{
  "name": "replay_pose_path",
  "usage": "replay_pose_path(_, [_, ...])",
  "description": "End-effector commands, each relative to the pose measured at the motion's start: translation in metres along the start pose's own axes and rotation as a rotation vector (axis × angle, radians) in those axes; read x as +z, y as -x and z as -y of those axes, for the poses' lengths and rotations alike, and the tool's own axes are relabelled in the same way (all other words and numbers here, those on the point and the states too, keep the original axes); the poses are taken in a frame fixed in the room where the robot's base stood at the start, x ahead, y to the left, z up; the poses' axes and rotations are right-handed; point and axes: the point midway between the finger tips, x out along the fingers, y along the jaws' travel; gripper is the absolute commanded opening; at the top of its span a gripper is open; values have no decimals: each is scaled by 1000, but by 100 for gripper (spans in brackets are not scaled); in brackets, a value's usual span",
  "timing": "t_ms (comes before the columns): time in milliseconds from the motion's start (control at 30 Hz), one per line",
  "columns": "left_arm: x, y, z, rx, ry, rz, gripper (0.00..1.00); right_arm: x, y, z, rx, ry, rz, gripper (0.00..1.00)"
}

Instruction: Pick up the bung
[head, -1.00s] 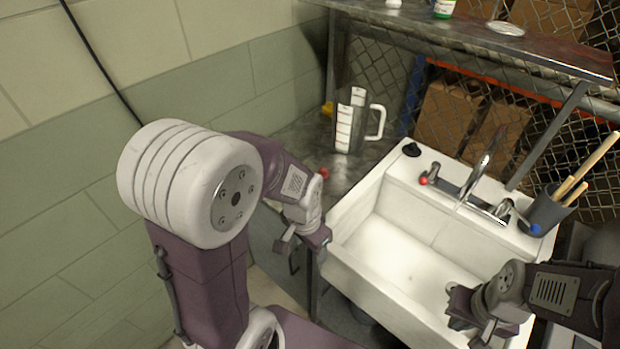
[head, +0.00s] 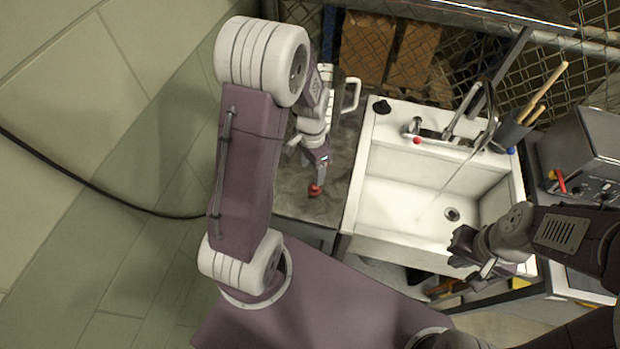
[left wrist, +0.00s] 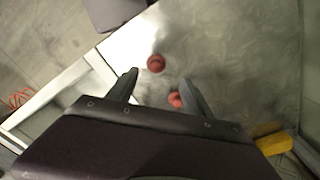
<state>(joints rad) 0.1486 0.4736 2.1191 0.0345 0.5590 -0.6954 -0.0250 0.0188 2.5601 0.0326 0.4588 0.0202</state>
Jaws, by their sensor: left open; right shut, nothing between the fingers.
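A small red bung (head: 315,190) is on the grey metal counter left of the sink. My left gripper (head: 320,172) is pointed down just above it, and the fingers partly cover it in the head view. In the left wrist view the open fingers (left wrist: 158,79) have a round red end of the bung (left wrist: 156,63) between and just beyond their tips. A second red patch shows by the right finger, partly hidden; I cannot tell whether it is a reflection. No grip on the bung shows. My right gripper (head: 463,250) is shut and empty over the sink's front right.
The white sink (head: 400,200) with its tap (head: 462,105) stands right of the counter. A black knob-like piece (head: 381,107) is on its back left corner. A handled jug (head: 350,95) stands behind my left gripper. A yellow object (left wrist: 273,143) is on the counter.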

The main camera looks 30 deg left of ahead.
Motion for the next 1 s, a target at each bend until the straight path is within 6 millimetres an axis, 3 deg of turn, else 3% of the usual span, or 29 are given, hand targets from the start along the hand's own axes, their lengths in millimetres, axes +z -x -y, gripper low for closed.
replay_pose_path(200, [3, 1, 1, 4, 9, 5, 60, 0, 4, 0, 0, 0, 0, 0])
replay_pose_path(400, [4, -28, 0, 7, 9, 8, 60, -1, 7, 0, 0, 0, 0, 0])
replay_pose_path(633, [3, -41, 0, 4, 9, 5, 60, -1, 9, 0, 0, 0, 0, 0])
replay_pose_path(867, [3, -81, -1, 5, 9, 7, 60, -2, 14, 0, 0, 0, 0, 0])
replay_pose_path(1000, [2, -88, -1, 3, 9, 3, 60, -2, 14, 0, 0, 0, 0, 0])
